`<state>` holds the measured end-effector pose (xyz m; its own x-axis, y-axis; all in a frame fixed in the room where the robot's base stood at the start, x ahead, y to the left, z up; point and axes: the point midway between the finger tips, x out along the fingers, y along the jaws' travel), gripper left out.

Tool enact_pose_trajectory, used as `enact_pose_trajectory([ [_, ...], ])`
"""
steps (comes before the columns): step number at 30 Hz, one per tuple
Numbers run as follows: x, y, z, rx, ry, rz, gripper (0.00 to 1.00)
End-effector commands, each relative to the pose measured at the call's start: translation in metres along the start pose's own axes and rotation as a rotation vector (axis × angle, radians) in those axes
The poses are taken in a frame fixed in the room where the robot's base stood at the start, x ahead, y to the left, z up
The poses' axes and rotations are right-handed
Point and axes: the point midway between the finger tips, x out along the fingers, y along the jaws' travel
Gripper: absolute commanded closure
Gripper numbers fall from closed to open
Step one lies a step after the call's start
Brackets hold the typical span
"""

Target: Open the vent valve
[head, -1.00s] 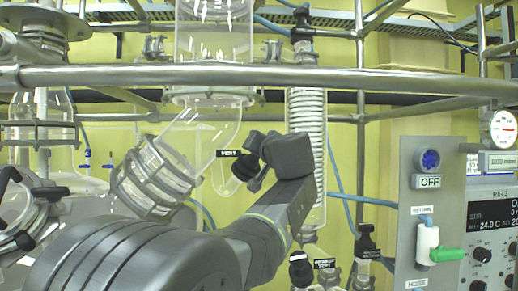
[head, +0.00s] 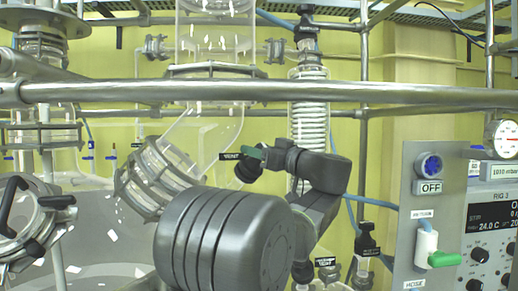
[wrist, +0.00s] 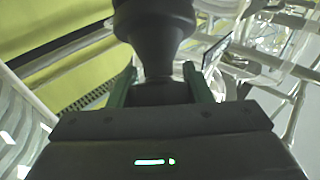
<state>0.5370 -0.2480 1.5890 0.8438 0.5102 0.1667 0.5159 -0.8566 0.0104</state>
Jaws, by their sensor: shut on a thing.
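The vent valve's black knob (head: 247,170) sits beside the small black VENT label (head: 231,156), near the glass elbow in the middle of the head view. My gripper (head: 256,157) reaches it from the right, and one green finger shows at the knob. In the wrist view the black knob (wrist: 155,35) fills the top centre. My gripper (wrist: 160,76) has its green fingers on both sides of the knob's narrow lower part and is shut on it. The valve's inner position cannot be told.
A steel rail (head: 300,92) crosses in front of the glassware. A coiled glass condenser (head: 309,125) stands just behind my wrist. A control panel (head: 420,240) with a green-handled valve (head: 443,259) is at the right. Another black-knobbed valve (head: 365,242) is lower right.

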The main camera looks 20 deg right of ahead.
Motion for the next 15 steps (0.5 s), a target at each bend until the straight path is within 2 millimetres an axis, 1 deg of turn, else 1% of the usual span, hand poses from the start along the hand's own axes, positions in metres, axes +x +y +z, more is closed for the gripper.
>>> enact_pose_trajectory([
  [15,-0.0013,-0.0054,0.0026,-0.272,-0.002,-0.383,0.78],
])
